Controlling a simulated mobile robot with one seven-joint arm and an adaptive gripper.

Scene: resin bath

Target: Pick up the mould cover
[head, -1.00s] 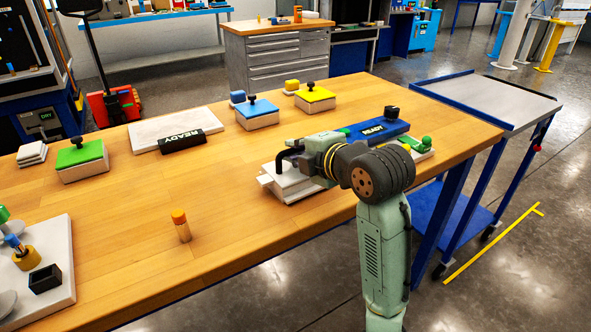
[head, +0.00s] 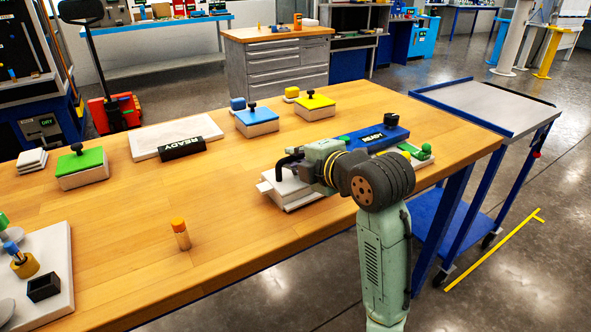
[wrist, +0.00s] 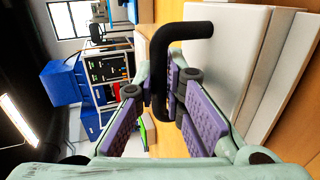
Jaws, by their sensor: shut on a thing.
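The mould cover is a pale slab with a bent black handle. In the head view the pale stack (head: 284,190) sits near the right front of the wooden table, and the cover's handle (head: 283,160) rises above it. The wrist view shows the handle (wrist: 161,50) and the pale slab (wrist: 222,62) at the right. My gripper (wrist: 166,92) has its purple pads closed around the handle. In the head view the gripper (head: 298,155) is partly hidden by my wrist. I cannot tell whether the cover is clear of the pale layers under it.
Boxes with blue (head: 257,118), yellow (head: 314,103) and green lids (head: 79,162) stand farther off. A wooden peg (head: 181,235) stands left of the stack.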

